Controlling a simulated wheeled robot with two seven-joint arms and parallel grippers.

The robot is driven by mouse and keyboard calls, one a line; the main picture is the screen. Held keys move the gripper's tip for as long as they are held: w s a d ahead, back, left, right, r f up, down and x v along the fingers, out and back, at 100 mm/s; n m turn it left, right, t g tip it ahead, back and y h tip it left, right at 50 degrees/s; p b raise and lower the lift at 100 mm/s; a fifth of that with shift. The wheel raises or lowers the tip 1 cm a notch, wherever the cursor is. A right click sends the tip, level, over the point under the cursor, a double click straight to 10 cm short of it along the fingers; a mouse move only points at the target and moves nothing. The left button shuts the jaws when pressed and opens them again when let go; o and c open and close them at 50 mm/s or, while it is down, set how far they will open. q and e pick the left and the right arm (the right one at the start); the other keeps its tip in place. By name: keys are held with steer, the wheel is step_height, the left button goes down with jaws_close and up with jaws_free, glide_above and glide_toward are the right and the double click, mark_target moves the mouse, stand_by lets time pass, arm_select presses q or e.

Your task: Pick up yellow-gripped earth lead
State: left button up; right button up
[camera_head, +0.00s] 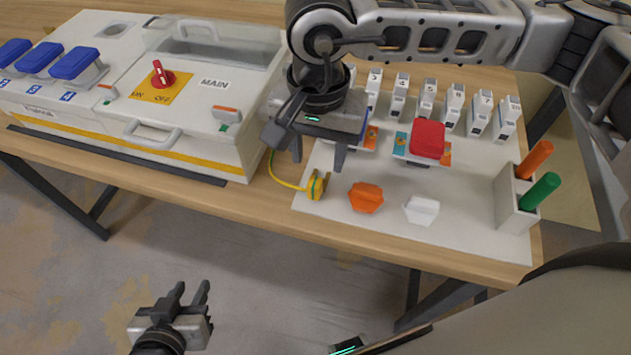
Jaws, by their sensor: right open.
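The earth lead's yellow grip (317,186), with green on it, lies at the left edge of the pale mat (460,243). Its thin yellow-green cable (284,183) curves up along the side of the MAIN box. My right gripper (318,172) is open and points down just above and behind the grip, its fingers apart. Nothing is between its fingers that I can see; the contact or gap to the lead is hard to judge. My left gripper (188,292) is open and empty, low in front of the table over the floor.
The white MAIN box (221,113) with a red switch (163,77) stands left. An orange piece (366,197) and a white piece (421,210) lie right of the grip. A red-topped block (427,139), numbered sockets (453,105) and a holder (513,201) with orange and green sticks stand further right.

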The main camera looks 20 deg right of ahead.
mark_target(315, 180)
step_height(315, 180, down, 7)
steer(key=shift+a+f+p, duration=0.15)
steer(key=shift+p, duration=0.55)
jaws_close()
